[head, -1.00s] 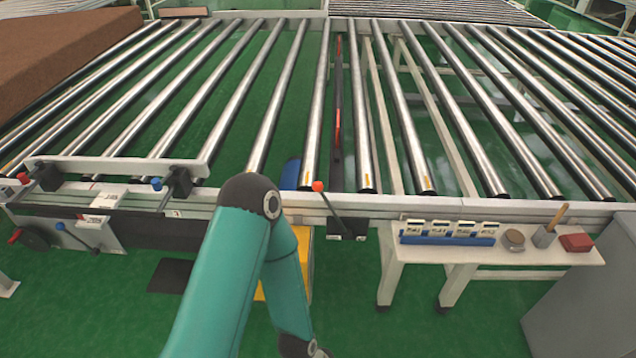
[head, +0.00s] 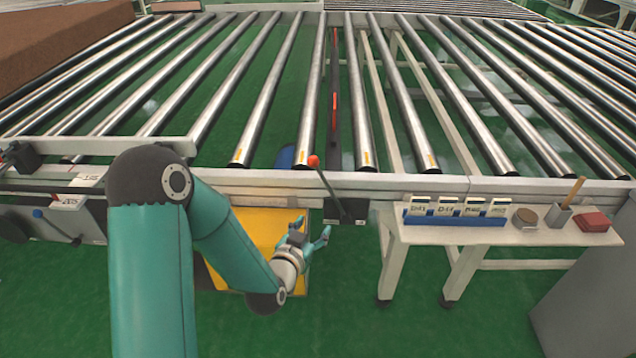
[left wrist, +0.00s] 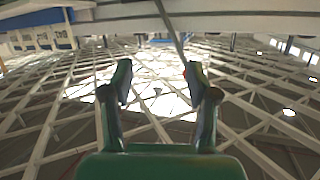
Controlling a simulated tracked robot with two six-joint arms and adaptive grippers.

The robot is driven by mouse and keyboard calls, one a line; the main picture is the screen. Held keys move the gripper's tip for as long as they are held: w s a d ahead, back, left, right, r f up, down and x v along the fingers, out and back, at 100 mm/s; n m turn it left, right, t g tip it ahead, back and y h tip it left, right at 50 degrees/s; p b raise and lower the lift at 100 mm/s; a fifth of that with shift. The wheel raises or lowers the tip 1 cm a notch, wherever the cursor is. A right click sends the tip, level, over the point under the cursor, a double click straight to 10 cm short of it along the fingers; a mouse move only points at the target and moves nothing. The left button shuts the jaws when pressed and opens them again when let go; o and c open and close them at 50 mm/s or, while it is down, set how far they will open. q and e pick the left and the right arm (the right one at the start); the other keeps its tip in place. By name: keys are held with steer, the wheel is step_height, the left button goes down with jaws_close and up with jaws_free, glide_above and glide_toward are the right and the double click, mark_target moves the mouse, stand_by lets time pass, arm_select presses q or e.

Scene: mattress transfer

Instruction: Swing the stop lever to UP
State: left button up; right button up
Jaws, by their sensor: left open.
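The stop lever (head: 326,184) is a thin dark rod with a red-orange ball at its upper end. It leans up and to the left from a dark bracket (head: 345,211) on the conveyor's front rail. My left gripper (head: 314,229) is open and empty, below and slightly left of the bracket, and looks apart from the lever. A bit of red shows beside the right finger there. My right gripper is not in view.
The conveyor's front rail (head: 262,184) runs across above my gripper. A yellow panel (head: 262,228) is behind my forearm. A white shelf (head: 440,236) on the right holds a blue card rack (head: 455,219), a pencil cup (head: 560,215) and a red block (head: 592,221).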

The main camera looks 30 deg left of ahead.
mark_target(312, 166)
arm_select(q)
steer(key=a+r+t+y+b, duration=0.1)
steer(key=a+r+t+y, duration=0.1)
steer(key=a+r+y, duration=0.3)
steer(key=w+a+p, duration=0.1)
steer(key=w, duration=0.4)
steer(key=w+a+h+p, duration=0.1)
steer(key=w+a, duration=0.1)
steer(key=w, duration=0.3)
steer(key=w+a+h+p, duration=0.1)
steer(key=w+a, duration=0.1)
steer(key=w, duration=0.3)
steer(key=shift+w+r, duration=0.2)
steer(key=shift+r, duration=0.1)
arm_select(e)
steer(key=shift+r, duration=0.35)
